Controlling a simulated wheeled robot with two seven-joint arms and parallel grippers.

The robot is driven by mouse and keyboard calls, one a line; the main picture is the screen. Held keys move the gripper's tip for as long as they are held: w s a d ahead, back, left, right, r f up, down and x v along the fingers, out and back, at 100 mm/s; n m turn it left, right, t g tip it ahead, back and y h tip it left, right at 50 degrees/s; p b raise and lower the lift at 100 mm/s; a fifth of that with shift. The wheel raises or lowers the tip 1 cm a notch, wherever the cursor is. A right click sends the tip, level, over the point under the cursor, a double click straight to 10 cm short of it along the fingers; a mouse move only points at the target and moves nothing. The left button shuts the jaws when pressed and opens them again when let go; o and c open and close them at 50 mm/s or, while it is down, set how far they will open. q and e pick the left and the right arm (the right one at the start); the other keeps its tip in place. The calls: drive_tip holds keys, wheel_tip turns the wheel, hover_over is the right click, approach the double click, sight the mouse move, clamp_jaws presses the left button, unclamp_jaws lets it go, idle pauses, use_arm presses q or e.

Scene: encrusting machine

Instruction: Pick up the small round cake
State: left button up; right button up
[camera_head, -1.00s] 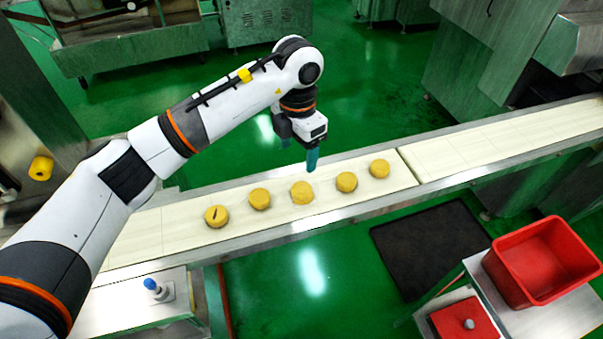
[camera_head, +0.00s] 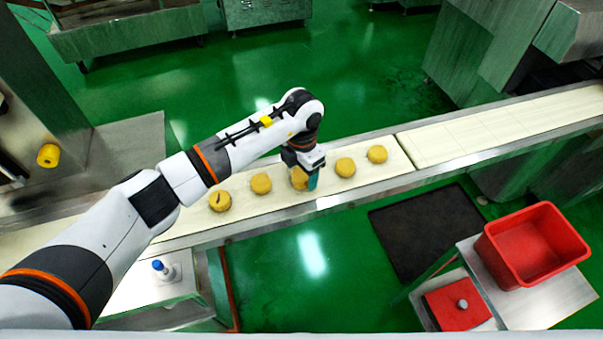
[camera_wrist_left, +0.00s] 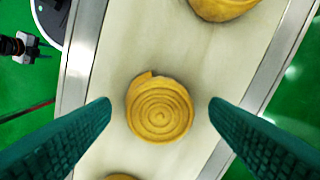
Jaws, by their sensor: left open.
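Several small round golden cakes lie in a row on the pale conveyor belt (camera_head: 275,203). The middle cake (camera_head: 299,177) is at my left gripper (camera_head: 307,183), partly hidden by it in the head view. In the left wrist view this cake (camera_wrist_left: 160,108) shows spiral rings on top and lies between the two teal fingers of the left gripper (camera_wrist_left: 160,112). The fingers are open, with a gap on each side of the cake. Other cakes lie to the left (camera_head: 220,201), (camera_head: 261,183) and to the right (camera_head: 345,167), (camera_head: 377,154). My right gripper is out of view.
A metal rail (camera_head: 340,202) edges the belt. A red bin (camera_head: 533,245) and a red lidded box (camera_head: 457,304) stand on a metal stand at the lower right. A black mat (camera_head: 428,240) lies on the green floor.

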use_arm(q)
drive_tip(key=c, duration=1.1)
